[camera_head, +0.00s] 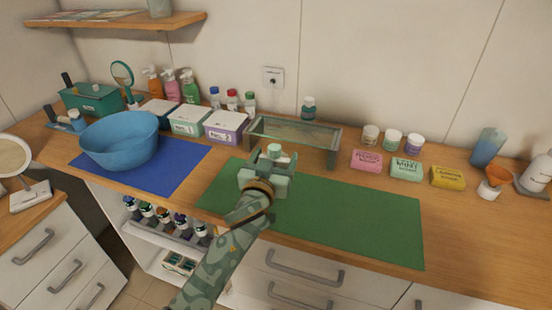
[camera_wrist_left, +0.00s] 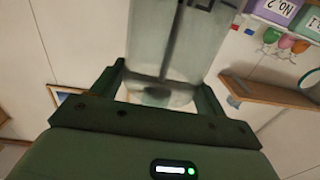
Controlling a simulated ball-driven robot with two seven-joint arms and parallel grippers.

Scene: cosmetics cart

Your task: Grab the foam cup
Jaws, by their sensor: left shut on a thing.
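My left gripper (camera_head: 273,158) reaches in over the near left part of the green mat, in front of the glass stand. It is shut on a small pale thing with a mint-coloured top, which looks like the foam cup (camera_head: 274,149); the fingers and the gripper body hide most of it. In the left wrist view, the two dark green fingers (camera_wrist_left: 158,90) stand on either side of a pale, see-through area, and the cup's outline is hard to tell there. My right gripper is not in view.
The glass stand (camera_head: 295,133) is just beyond my gripper. Labelled boxes (camera_head: 226,126) and a blue bowl (camera_head: 120,140) are to the left. Soaps (camera_head: 406,169) and small jars (camera_head: 392,140) are at the right. The right half of the green mat (camera_head: 360,220) is clear.

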